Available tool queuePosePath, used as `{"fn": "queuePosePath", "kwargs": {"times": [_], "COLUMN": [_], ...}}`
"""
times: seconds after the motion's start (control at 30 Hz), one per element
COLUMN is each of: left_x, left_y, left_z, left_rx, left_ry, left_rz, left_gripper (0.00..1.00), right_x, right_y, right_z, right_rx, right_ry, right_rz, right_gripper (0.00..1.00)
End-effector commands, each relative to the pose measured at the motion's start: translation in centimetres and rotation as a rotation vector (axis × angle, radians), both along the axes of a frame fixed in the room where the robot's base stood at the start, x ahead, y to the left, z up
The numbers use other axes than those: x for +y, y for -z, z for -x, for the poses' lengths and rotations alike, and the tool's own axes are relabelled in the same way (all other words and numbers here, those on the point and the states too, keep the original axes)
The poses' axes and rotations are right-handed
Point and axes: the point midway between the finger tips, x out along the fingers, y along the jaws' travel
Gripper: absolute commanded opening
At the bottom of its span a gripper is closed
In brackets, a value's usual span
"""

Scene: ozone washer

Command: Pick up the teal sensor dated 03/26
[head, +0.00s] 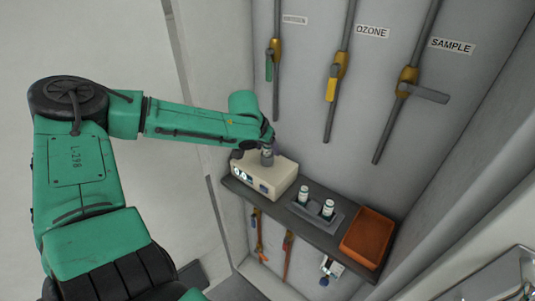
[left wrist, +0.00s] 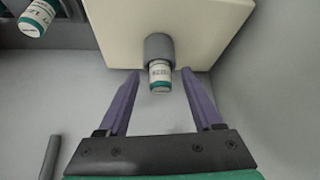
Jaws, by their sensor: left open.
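A white sensor with a teal band (left wrist: 160,75) stands in a grey collar on the beige box (left wrist: 110,25); its date is too small to read. My open left gripper (left wrist: 160,72) has its two purple fingers on either side of this sensor, apart from it. In the head view the left gripper is at the beige box (head: 262,178), its fingers hard to make out. Two more white sensors, one (head: 304,194) left and one (head: 328,208) right, stand in a grey holder; their dates are unreadable. One teal-ended sensor (left wrist: 37,16) shows top left in the wrist view. My right gripper is not in view.
The box, the grey holder (head: 318,218) and an orange tray (head: 367,238) stand on a narrow dark shelf (head: 290,222) along the wall. The tray looks empty. Pipes with valve handles run above, one labelled OZONE (head: 372,32) and one SAMPLE (head: 453,46). More valves hang below.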

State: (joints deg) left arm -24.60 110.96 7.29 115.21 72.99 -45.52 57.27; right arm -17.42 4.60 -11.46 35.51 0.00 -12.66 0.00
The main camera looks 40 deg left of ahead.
Motion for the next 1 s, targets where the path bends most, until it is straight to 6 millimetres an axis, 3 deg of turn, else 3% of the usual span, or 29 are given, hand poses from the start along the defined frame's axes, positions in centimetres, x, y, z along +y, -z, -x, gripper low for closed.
{"fn": "queuePosePath", "kwargs": {"times": [0.03, 0.2, 0.53, 0.67, 0.87, 1.0], "left_x": [0.0, 0.0, 0.0, 0.0, 0.0, 0.1], "left_y": [0.0, 0.0, -0.1, -1.2, -5.4, -10.2], "left_z": [0.0, 0.0, 0.0, 0.0, -0.1, -0.1], "left_rx": [0.000, 0.001, 0.001, -0.002, -0.007, -0.008], "left_ry": [0.000, 0.000, -0.001, -0.002, -0.001, -0.002], "left_rz": [0.000, 0.000, 0.001, 0.000, -0.001, -0.003], "left_gripper": [0.67, 0.02, 0.00, 0.00, 0.00, 0.00], "right_x": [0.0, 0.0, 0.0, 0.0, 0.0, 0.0], "right_y": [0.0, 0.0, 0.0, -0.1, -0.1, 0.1], "right_z": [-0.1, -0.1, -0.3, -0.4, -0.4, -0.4], "right_rx": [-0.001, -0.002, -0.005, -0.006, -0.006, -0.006], "right_ry": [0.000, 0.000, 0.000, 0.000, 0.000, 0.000], "right_rz": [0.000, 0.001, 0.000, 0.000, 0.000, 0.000], "right_gripper": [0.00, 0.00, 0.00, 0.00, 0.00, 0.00]}}
